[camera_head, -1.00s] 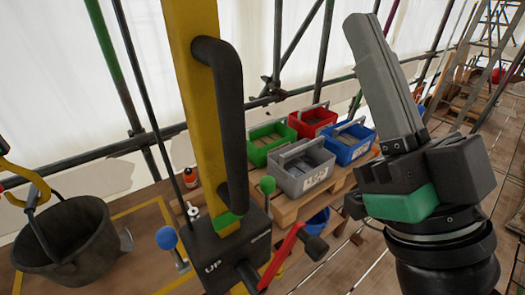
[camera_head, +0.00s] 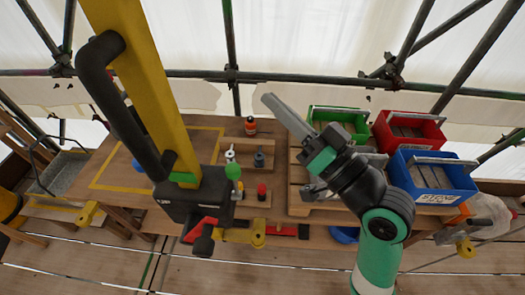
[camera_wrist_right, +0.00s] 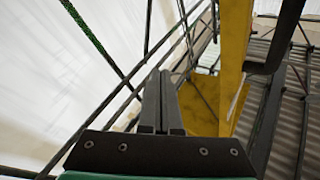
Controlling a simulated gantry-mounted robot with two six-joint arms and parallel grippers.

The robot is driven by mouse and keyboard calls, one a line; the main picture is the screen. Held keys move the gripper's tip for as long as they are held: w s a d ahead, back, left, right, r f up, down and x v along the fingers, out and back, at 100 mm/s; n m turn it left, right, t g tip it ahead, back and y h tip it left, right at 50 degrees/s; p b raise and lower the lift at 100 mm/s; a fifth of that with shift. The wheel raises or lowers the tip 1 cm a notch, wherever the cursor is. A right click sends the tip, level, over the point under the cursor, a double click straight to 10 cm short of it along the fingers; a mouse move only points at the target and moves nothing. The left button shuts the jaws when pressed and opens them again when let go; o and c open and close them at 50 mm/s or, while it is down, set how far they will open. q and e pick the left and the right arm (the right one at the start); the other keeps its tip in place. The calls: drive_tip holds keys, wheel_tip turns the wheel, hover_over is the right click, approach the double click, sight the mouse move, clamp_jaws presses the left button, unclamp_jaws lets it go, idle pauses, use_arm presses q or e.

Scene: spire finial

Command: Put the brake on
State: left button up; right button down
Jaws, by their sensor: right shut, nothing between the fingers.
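The black control box (camera_head: 190,200) sits on the yellow post (camera_head: 140,75) at the left of the head view. It carries a red lever (camera_head: 200,228) with a black knob (camera_head: 203,246), and a green ball knob (camera_head: 233,172). A blue ball knob (camera_head: 137,165) is partly hidden behind the black grab handle (camera_head: 118,105). I cannot read which control is the brake. My right gripper (camera_head: 270,99) is shut and empty, to the right of the post, apart from the box and levers. In the right wrist view its fingers (camera_wrist_right: 160,76) are together beside the yellow post (camera_wrist_right: 233,60). My left gripper is not in view.
Green (camera_head: 338,120), red (camera_head: 408,128) and blue (camera_head: 432,175) bins stand on a wooden pallet at the right. Small bottles stand on the bench behind the box. Scaffold poles (camera_head: 232,75) and white sheeting are behind. A grey trough (camera_head: 70,172) is at the left.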

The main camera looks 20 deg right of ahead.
use_arm(q)
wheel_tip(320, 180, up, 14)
drive_tip(key=p, duration=1.2)
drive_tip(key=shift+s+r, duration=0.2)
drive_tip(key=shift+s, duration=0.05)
use_arm(e)
drive_tip(key=s+d+f+m+g, duration=0.1)
drive_tip(key=s+f+m+g, duration=0.1)
drive_tip(key=f+m, duration=0.3)
drive_tip(key=s+d+f+m+g+y, duration=0.1)
drive_tip(key=f+m, duration=0.4)
drive_tip(key=f, duration=0.5)
drive_tip(key=shift+s+d+f+m+g, duration=0.2)
drive_tip(key=shift+s+d+m+g, duration=0.2)
drive_tip(key=shift+g, duration=0.4)
